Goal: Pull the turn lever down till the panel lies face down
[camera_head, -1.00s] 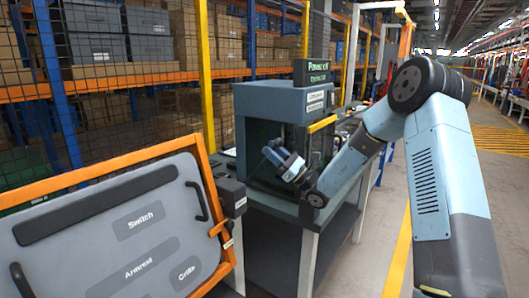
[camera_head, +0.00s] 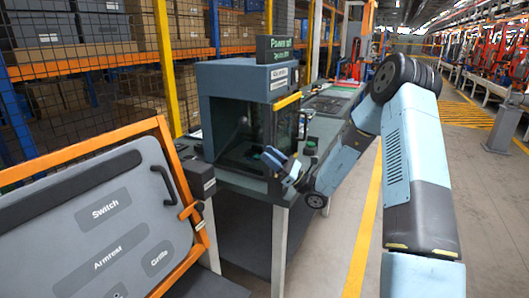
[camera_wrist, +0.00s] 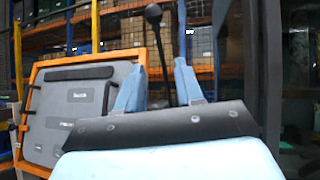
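The grey door panel (camera_head: 95,225), labelled Switch, Armrest and Grille, stands tilted in an orange frame (camera_head: 170,145) at the left, its labelled side toward me. It also shows at the left of the wrist view (camera_wrist: 80,110). A dark lever with a black ball knob (camera_wrist: 153,14) rises upright in the wrist view, seen in the gap between my fingers; its foot is hidden. A small dark knob (camera_head: 243,122) shows in front of the booth in the head view. My gripper (camera_head: 272,157) is open, its two blue fingers (camera_wrist: 158,80) apart; contact with the lever cannot be told.
A dark box (camera_head: 203,181) sits at the frame's right side. Mesh fence and shelves stand behind. The aisle at right is clear around a grey post (camera_head: 503,130).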

